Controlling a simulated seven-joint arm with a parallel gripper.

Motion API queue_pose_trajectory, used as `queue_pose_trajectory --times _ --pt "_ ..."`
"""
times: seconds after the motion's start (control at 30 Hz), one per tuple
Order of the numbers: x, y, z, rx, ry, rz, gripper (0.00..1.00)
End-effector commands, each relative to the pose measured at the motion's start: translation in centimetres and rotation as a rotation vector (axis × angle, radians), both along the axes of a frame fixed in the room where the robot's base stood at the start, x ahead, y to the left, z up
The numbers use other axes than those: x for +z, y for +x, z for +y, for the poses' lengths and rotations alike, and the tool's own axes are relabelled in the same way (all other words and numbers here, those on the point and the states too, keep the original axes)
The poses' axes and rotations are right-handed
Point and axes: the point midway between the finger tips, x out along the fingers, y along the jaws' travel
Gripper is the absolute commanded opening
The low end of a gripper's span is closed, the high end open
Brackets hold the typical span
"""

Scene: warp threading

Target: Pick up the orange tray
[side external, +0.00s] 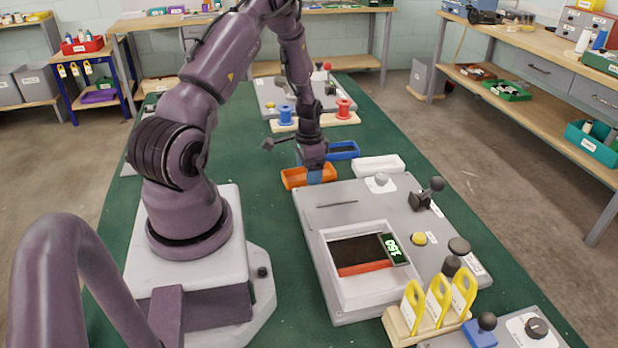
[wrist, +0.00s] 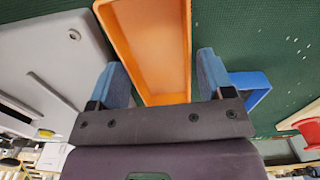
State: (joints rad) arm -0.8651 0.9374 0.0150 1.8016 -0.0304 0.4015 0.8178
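In the wrist view the tray (wrist: 155,40) runs between the two blue fingers of my gripper (wrist: 162,68). The fingers are apart, one on each side of the tray, with a small gap showing beside its walls. I cannot tell the exact height of the fingertips against the rim.
A blue tray (side external: 343,150) sits close behind the orange one and a white tray (side external: 378,165) is to its right. The grey panel (side external: 330,207) with a screen and knobs lies near. Blue and red spools (side external: 343,108) stand farther back. The mat left of the tray is clear.

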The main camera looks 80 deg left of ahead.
Motion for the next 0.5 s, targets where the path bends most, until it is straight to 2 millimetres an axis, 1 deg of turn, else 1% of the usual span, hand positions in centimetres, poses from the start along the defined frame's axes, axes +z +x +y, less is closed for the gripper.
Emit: queue_pose_trajectory --times 0.03,0.13,0.17,0.5 --pt "0.02 0.0 -0.01 0.0 0.0 0.0 0.63" --pt "0.03 0.0 -0.01 0.0 0.0 0.0 0.4" --pt "0.03 0.0 -0.01 0.0 0.0 0.0 0.37" --pt "0.35 0.02 0.01 0.0 0.0 0.0 0.37"
